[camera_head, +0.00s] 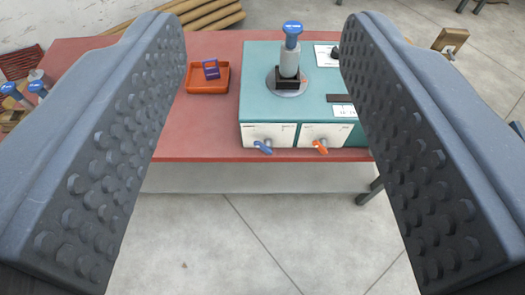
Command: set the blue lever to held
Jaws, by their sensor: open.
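The blue lever (263,147) is on the left white panel on the front of a teal machine (257,90). It slants, with its free end down to the right. The lettering on the panel is too small to read. My gripper (262,50) is open and empty, its two studded grey fingers at the left and right of the picture. The lever lies between them in the picture, farther off and touched by neither finger.
An orange lever (320,146) is on the right panel. A grey post with a blue top (292,28) stands on the machine. An orange tray (207,88) with a purple item sits on the red table (200,130). The floor in front is clear.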

